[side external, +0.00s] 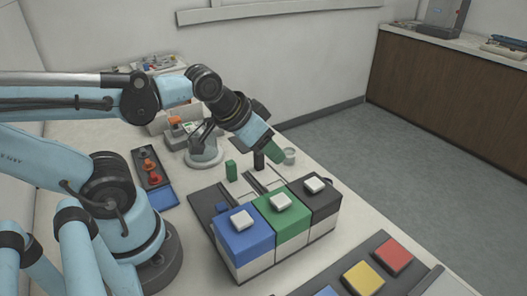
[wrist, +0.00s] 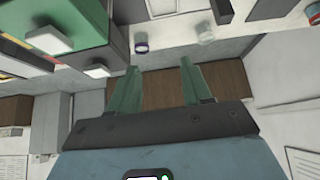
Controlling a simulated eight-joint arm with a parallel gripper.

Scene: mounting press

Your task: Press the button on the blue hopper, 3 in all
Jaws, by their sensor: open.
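The blue hopper (side external: 247,246) stands at the left end of a row of three hoppers in the side view. A white square button (side external: 241,219) sits on its top. The green hopper (side external: 285,217) and the black hopper (side external: 322,199) stand beside it, each with a white button on top. My gripper (side external: 277,154) has green fingers and hangs behind the row, apart from the blue hopper. In the wrist view my gripper (wrist: 160,66) is open, with nothing between its fingers. The green hopper (wrist: 60,15) shows at upper left there; I cannot make out the blue hopper.
A small green block (side external: 231,171), a dark cylinder (side external: 259,160) and a grey cup (side external: 289,156) stand behind the hoppers. A dark panel with a yellow pad (side external: 363,277) and a red pad (side external: 393,256) lies at front right. The space above the hoppers is clear.

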